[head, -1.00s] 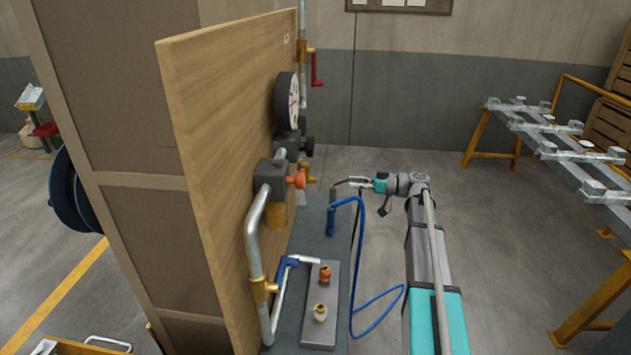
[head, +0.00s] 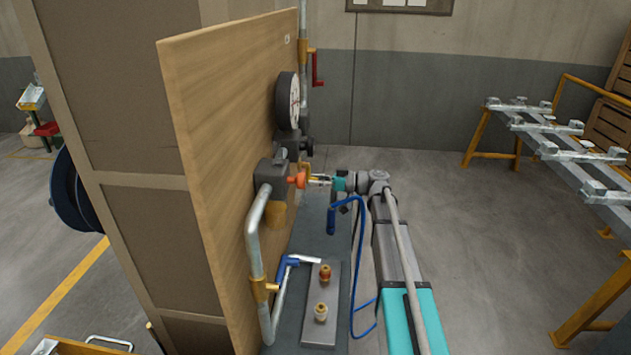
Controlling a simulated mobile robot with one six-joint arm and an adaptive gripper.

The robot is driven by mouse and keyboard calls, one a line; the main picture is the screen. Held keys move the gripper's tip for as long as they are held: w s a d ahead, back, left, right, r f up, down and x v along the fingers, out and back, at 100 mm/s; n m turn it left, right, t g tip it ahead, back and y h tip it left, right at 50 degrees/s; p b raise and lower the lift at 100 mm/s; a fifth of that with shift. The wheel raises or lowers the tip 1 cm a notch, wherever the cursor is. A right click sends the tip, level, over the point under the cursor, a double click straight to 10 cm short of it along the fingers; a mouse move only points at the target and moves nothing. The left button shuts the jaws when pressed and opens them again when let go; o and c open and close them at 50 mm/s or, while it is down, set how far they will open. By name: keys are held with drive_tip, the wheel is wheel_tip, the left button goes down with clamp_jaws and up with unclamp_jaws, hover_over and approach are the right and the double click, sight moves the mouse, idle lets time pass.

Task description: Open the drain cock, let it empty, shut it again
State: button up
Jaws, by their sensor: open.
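A grey valve body or filter unit (head: 270,174) on the wooden panel has an orange knob (head: 298,180) facing right and a yellowish bowl (head: 277,214) under it. A small brass fitting (head: 307,169) shows just behind the knob. I cannot tell for sure which part is the drain cock. My gripper (head: 314,181) is open, level with the orange knob and close to its right side. Whether the fingers touch the knob or the brass fitting cannot be told. No flowing liquid is visible.
The wooden panel (head: 220,130) carries a gauge (head: 289,99) and a red-handled valve (head: 316,72). A blue-handled part (head: 288,266), brass fittings on a grey plate (head: 335,315) and a blue hose (head: 364,260) lie below.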

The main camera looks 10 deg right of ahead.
drive_tip(key=shift+a, duration=0.1)
drive_tip(key=shift+c, duration=0.3)
clamp_jaws()
drive_tip(key=shift+s+m, duration=0.15)
drive_tip(key=shift+m, duration=0.15)
drive_tip(key=s+a+r+m+p, duration=0.1)
drive_tip(key=s+r+m+p, duration=0.3)
drive_tip(key=m, duration=1.3)
drive_tip(key=shift+s+a+r+m+p, duration=0.2)
drive_tip(key=shift+a+r+m+p, duration=0.1)
drive_tip(key=shift+r+p, duration=0.3)
drive_tip(key=shift+o, duration=0.3)
unclamp_jaws()
